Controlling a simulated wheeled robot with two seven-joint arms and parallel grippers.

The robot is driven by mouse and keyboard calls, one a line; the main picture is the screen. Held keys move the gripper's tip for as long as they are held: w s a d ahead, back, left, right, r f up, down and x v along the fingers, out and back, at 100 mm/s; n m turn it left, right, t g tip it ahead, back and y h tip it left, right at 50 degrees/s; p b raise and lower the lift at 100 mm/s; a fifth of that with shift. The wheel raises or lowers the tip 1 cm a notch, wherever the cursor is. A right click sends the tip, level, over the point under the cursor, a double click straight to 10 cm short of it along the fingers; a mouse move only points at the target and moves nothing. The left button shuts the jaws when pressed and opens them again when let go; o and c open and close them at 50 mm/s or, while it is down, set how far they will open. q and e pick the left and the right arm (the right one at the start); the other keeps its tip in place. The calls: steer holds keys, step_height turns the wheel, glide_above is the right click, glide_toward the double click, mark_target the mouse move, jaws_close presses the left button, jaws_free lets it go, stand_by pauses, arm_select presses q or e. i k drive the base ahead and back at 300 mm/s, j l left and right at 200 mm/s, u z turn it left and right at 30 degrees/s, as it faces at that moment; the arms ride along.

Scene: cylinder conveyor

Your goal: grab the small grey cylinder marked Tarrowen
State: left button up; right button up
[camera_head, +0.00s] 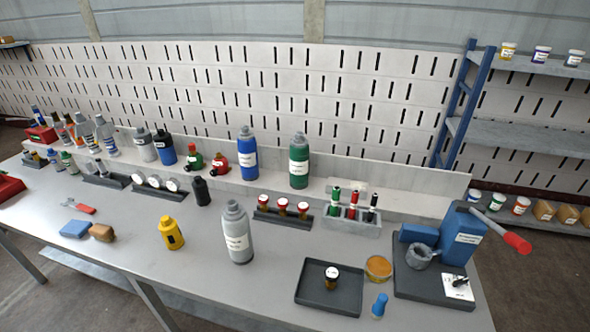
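Neither of my grippers is in view. Several grey cylindrical things stand on the metal table (130,235), and their labels are too small to read, so I cannot tell which is marked Tarrowen. A large grey bottle (238,240) with a white label stands upright at the front middle. A smaller grey bottle (144,147) stands at the back left, beside a blue one. Slim grey cylinders (102,167) sit in a dark holder (107,181) at the left. Pale grey bottles (106,138) stand further back left.
A yellow bottle (171,236) and a black bottle (201,193) stand near the large grey bottle. A dark tray (313,294) and a blue lever press (462,238) occupy the right. Blue (238,156) and green (299,165) bottles stand behind.

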mark_target(235, 222)
steer(key=i+j+z, duration=0.15)
steer(key=j+z, duration=0.2)
steer(key=j, duration=0.15)
steer(key=j+z, duration=0.35)
steer(key=j, duration=0.15)
steer(key=j+z, duration=0.35)
steer(key=j, duration=0.2)
steer(key=i, duration=0.05)
